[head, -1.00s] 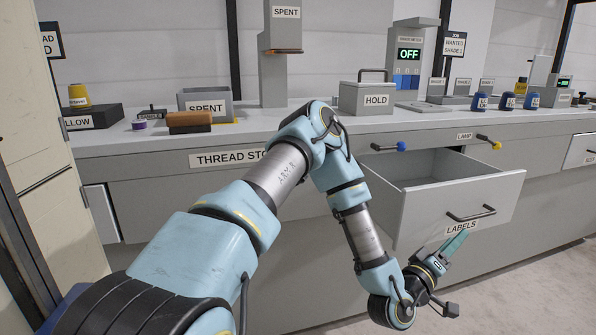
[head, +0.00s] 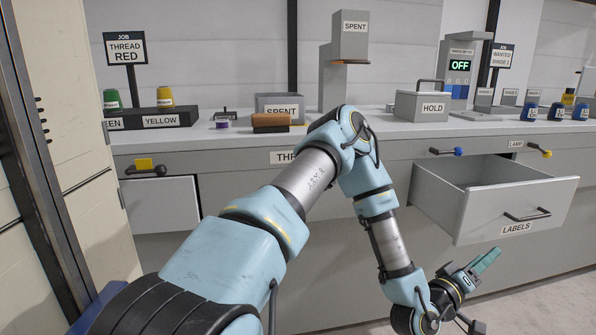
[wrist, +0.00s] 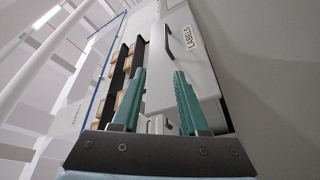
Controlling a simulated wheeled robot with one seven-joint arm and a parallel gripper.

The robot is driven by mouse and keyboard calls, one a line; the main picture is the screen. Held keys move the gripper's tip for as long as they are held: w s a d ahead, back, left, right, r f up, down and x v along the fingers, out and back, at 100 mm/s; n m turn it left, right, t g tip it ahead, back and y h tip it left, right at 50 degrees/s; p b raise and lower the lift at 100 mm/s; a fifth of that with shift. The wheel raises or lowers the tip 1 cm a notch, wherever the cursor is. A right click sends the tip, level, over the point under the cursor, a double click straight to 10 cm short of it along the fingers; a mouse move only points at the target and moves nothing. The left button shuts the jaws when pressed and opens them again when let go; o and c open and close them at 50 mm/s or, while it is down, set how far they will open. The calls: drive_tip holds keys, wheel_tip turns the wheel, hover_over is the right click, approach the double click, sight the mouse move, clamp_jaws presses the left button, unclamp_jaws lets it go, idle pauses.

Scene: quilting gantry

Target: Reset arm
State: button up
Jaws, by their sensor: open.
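My gripper (head: 480,266) is at the lower right in the head view, low in front of the cabinet and below the open drawer (head: 462,209) labelled LABELS. In the wrist view its two teal fingers (wrist: 160,105) stand apart with nothing held between them. The LABELS drawer front (wrist: 190,62) shows beyond the fingers there. My arm is bent, with its elbow up in front of the bench and its forearm hanging down.
The open drawer juts out above my gripper. A dark post (head: 35,150) stands at left. Floor at right is clear.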

drive_tip(key=w+a+f+m+g+y, duration=0.1)
drive_tip(key=w+a+m+g+y, duration=0.1)
drive_tip(key=w+a+y, duration=0.45)
drive_tip(key=w+a+f+m+g+y, duration=0.1)
drive_tip(key=w+a+f+m+y, duration=0.2)
drive_tip(key=a, duration=0.6)
drive_tip(key=a+r+n+g+y, duration=0.1)
drive_tip(key=a+r+y, duration=0.2)
drive_tip(key=a, duration=0.7)
drive_tip(key=a+r+n+g+y, duration=0.1)
drive_tip(key=a+r+y, duration=0.15)
drive_tip(key=a, duration=0.85)
drive_tip(key=s+a+r+n+g+y, duration=0.2)
drive_tip(key=s+a+r+n+g, duration=0.15)
drive_tip(key=s+a, duration=0.75)
wheel_tip(320, 180, up, 20)
drive_tip(key=p, duration=1.9)
drive_tip(key=shift+w+d+m, duration=0.2)
drive_tip(key=shift+w+m, duration=0.05)
drive_tip(key=shift+m, duration=0.2)
drive_tip(key=shift+f, duration=0.15)
